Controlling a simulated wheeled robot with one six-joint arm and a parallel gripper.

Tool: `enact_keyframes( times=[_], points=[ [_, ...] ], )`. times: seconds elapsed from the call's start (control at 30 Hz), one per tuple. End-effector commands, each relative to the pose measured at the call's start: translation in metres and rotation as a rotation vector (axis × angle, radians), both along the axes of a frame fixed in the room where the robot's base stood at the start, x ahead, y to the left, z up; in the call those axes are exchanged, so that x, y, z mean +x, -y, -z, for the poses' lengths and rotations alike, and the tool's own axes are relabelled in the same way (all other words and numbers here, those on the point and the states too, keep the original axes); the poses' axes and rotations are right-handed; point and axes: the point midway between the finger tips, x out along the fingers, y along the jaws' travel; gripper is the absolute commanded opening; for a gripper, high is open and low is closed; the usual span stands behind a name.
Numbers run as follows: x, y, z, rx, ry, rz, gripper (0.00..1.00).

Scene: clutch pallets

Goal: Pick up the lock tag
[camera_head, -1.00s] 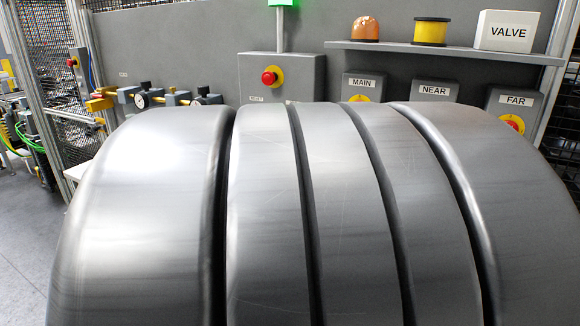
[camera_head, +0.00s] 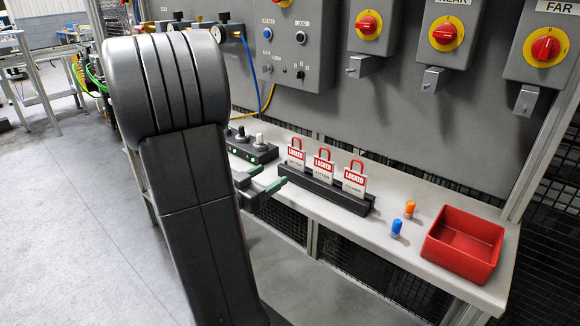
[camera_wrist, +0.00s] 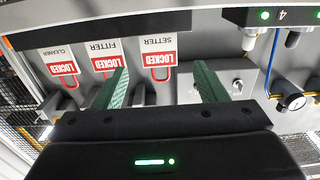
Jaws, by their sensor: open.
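Three red-and-white "LOCKED" tags with red loops stand in a dark rack (camera_head: 325,190) on the grey shelf. The setter tag (camera_head: 295,156) is at the left, the fitter tag (camera_head: 323,165) in the middle and the cleaner tag (camera_head: 354,180) at the right. My gripper (camera_head: 266,179) has green fingers and is open, just left of the rack in the head view. In the wrist view my gripper (camera_wrist: 163,78) has the setter tag (camera_wrist: 158,43) between the lines of its fingers, apart from both. The fitter tag (camera_wrist: 104,54) is near the left finger.
A red bin (camera_head: 464,243) stands at the shelf's right end. An orange cylinder (camera_head: 410,209) and a blue cylinder (camera_head: 396,228) stand between rack and bin. A black knob block (camera_head: 252,148) is left of the rack. Red-yellow switches (camera_head: 368,25) hang on the panel behind.

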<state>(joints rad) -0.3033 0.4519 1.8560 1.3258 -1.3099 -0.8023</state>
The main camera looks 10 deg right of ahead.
Motion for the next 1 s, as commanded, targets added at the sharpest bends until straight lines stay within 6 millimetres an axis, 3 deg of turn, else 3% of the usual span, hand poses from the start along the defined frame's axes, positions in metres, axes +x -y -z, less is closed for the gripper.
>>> enact_keyframes(
  times=[0.3, 1.0],
  points=[
    [0.034, 0.046, -0.001, 0.001, 0.001, 0.002, 0.65],
    [0.077, 0.104, -0.005, 0.001, 0.001, -0.002, 0.65]
  ],
)
